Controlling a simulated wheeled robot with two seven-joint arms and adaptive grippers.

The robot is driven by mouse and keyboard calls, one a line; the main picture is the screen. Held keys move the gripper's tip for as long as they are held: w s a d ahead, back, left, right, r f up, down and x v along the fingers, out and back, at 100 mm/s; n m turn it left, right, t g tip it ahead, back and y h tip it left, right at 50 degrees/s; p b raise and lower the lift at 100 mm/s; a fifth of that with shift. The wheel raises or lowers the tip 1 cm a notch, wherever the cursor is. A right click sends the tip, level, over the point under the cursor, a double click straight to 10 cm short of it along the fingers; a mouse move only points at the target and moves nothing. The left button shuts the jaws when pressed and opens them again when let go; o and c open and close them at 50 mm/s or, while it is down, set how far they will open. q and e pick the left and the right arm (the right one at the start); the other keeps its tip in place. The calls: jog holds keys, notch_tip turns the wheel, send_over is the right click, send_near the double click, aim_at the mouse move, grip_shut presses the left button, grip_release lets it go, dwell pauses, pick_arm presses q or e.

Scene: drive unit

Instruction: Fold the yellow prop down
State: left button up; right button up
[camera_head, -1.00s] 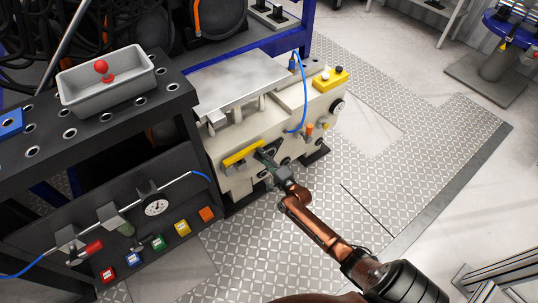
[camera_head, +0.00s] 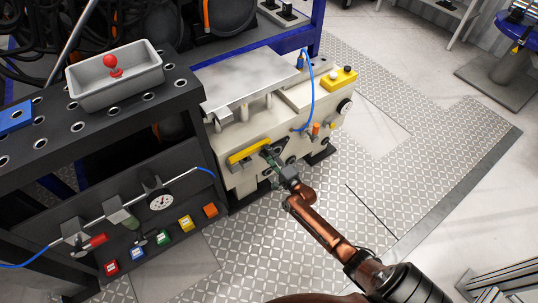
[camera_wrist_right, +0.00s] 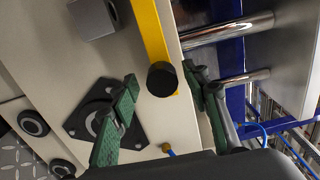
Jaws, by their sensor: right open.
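The yellow prop (camera_head: 249,151) is a bar on the front of the cream drive unit (camera_head: 262,122), just below the raised grey metal cover (camera_head: 250,82). In the right wrist view the yellow prop (camera_wrist_right: 151,35) ends at a round black knob (camera_wrist_right: 162,79). My right gripper (camera_head: 269,152) is at the prop's right end. In its wrist view the green fingers of my right gripper (camera_wrist_right: 160,82) are open, one on each side of the black knob; I cannot tell whether either touches it. My left gripper is not in view.
A black bench with a grey tray (camera_head: 115,75) and a panel with a gauge (camera_head: 160,200) stands left of the unit. A blue hose (camera_head: 312,95) arches over the unit's right part. The patterned metal floor (camera_head: 420,165) on the right is clear.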

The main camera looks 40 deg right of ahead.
jog(key=s, duration=1.2)
jog(key=shift+a, duration=0.25)
